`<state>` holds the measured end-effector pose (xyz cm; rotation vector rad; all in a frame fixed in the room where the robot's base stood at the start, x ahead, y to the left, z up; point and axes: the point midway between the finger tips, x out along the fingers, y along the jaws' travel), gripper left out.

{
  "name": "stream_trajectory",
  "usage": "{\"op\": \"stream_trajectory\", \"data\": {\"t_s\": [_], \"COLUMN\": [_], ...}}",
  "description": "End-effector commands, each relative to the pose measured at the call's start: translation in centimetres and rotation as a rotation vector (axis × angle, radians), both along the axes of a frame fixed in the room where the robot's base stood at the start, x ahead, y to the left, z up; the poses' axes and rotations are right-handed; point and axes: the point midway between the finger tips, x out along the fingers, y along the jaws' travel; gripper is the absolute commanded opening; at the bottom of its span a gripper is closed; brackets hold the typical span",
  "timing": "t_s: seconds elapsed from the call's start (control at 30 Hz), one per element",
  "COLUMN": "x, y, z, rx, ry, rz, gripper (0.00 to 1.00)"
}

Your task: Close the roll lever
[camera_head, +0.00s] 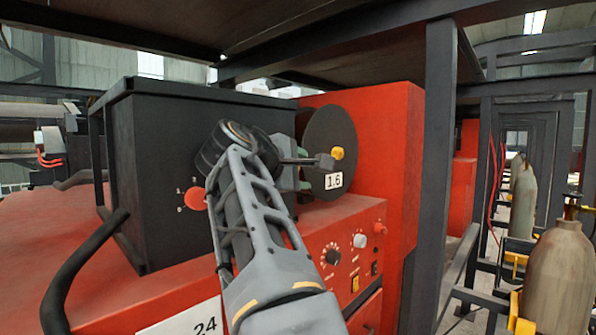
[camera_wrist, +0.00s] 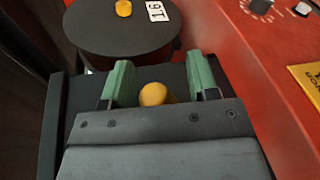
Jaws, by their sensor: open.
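My gripper (camera_head: 295,168) is at the right side of the dark box, left of a dark round disc (camera_head: 322,122) labelled 1.6. In the wrist view its two green fingers (camera_wrist: 160,72) stand apart, with a yellow rounded knob (camera_wrist: 153,94) between them, apparently the roll lever's handle. A gap shows on each side of the knob. In the head view this knob is hidden by my arm. A second yellow knob (camera_head: 338,153) is at the disc, at the end of a dark bar; it also shows in the wrist view (camera_wrist: 123,8).
The dark box (camera_head: 165,150) stands on a red machine housing (camera_head: 110,270). A red panel with dials (camera_head: 350,240) lies below the disc. A dark post (camera_head: 439,150) rises to the right. Gas cylinders (camera_head: 560,280) stand at far right. A black hose (camera_head: 75,265) bends at left.

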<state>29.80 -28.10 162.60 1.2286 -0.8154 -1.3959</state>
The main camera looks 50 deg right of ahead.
Motion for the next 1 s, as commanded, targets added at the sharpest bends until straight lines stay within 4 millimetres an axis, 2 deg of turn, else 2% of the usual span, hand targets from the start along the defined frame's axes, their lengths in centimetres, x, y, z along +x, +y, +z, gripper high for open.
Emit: {"op": "stream_trajectory", "data": {"t_s": [0.07,0.6,1.0], "x": [0.01,0.00,0.48], "y": [0.01,0.02,0.74], "z": [0.00,0.03,-0.55], "rx": [0.000,0.000,-0.004], "ry": [0.000,0.000,-0.040], "rz": [0.000,0.000,0.024], "gripper": [0.50,0.00,0.00]}}
